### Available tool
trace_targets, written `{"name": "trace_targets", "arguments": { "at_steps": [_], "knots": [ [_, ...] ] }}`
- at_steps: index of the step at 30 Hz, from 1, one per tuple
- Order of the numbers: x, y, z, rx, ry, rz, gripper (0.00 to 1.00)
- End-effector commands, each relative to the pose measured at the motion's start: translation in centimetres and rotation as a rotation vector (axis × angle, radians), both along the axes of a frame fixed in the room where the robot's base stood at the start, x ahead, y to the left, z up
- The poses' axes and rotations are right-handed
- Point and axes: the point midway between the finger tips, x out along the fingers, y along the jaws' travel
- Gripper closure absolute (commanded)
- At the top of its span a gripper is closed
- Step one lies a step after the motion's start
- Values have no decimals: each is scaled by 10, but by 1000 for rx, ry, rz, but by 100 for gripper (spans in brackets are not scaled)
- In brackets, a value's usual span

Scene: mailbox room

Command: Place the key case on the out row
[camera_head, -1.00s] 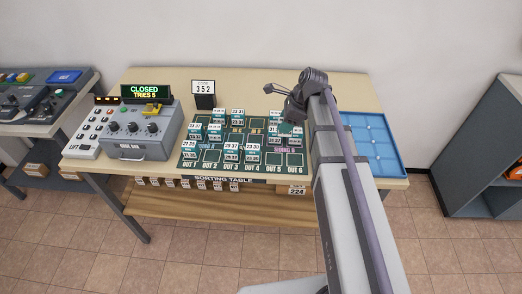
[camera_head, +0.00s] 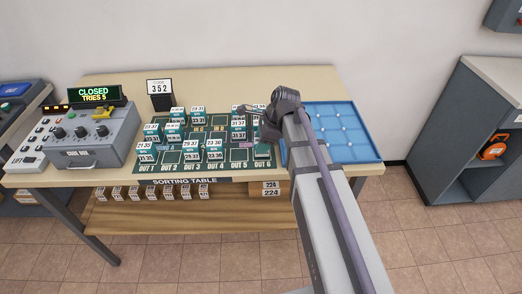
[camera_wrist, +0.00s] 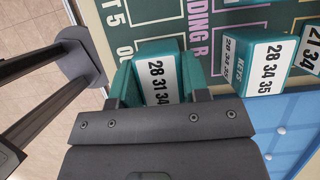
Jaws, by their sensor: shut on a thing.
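My gripper (camera_wrist: 157,95) is shut on a teal key case (camera_wrist: 165,72) with a white label that reads 28 31 34. In the head view the case (camera_head: 262,152) is at the OUT 6 slot, the right end of the out row on the dark green sorting mat (camera_head: 239,156). I cannot tell whether it touches the mat. My gripper also shows there (camera_head: 266,134), partly hidden by my arm. Another key case, labelled 28 34 35 KEYS (camera_wrist: 260,62), stands beside the held one in the wrist view.
Several other labelled cases stand on the mat, some in the out row. A blue compartment tray (camera_head: 345,135) lies right of the mat. A sign reading 352 (camera_head: 160,92) stands behind it. A grey control box (camera_head: 95,140) is at the left. The OUT 5 slot looks empty.

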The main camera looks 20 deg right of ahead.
Motion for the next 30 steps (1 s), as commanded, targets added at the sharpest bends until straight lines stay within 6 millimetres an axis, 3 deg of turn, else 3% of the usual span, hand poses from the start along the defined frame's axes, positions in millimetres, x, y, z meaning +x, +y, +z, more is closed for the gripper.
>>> {"name": "trace_targets", "arguments": {
  "at_steps": [10, 11, 18, 26, 30],
  "knots": [
    [0, 0, -5, 0, 0, 0, 83],
    [0, 0, -3, 0, 0, 0, 55],
    [0, 0, -3, 0, 0, 0, 32],
    [0, 0, -1, 0, 0, 0, 32],
    [-1, -4, 16, 0, 0, -1, 32]
  ]
}}
